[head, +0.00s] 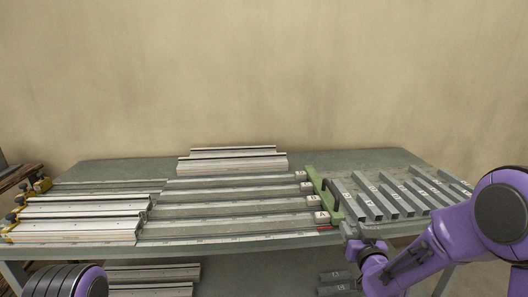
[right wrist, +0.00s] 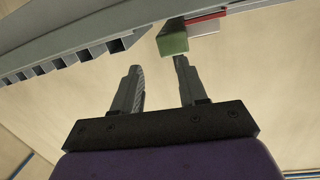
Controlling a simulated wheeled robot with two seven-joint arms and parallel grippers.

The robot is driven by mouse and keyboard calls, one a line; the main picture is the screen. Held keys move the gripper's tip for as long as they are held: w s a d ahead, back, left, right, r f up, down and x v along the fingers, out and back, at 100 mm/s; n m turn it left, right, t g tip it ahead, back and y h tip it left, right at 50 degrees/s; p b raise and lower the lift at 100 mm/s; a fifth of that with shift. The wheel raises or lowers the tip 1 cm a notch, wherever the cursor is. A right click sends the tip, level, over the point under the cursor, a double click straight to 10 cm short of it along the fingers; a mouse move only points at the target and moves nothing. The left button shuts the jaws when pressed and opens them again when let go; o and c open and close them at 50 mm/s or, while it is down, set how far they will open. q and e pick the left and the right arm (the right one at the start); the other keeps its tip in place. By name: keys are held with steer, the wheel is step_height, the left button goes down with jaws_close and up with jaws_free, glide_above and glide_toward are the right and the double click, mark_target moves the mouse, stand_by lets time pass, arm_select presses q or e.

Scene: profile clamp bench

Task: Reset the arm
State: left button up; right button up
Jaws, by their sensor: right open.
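My right arm comes in from the right in the head view. Its gripper (head: 350,232) is at the front edge of the bench, beside the near end of the green bar (head: 322,192). In the right wrist view the two fingers of this gripper (right wrist: 157,65) stand apart with nothing between them. The green end (right wrist: 173,44) of the bar shows just beyond the fingertips, apart from them as far as I can tell. Of my left arm only a purple and black link shows at the bottom left; its gripper is out of view.
The bench (head: 340,160) carries long aluminium profiles (head: 230,223) in labelled lanes, with yellow-and-black clamps (head: 42,184) at the left. Several grey bars (head: 385,192) lie right of the green bar. More profiles (head: 150,275) lie below.

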steer(key=s+f+m+g+h, duration=0.1)
steer(key=s+f+m+g, duration=0.25)
steer(key=s+f, duration=0.85)
steer(key=s+f+g, duration=0.3)
steer(key=s+f, duration=0.3)
steer(key=s, duration=0.3)
steer(key=s+f+m+g, duration=0.1)
steer(key=s+f+g, duration=0.2)
steer(key=s+f, duration=0.3)
steer(key=s+f+g+h, duration=0.1)
steer(key=s+f+g, duration=0.3)
steer(key=s, duration=0.9)
step_height(320, 180, down, 3)
steer(key=shift+r, duration=0.1)
steer(key=shift+d+m, duration=0.1)
steer(key=shift+m, duration=0.15)
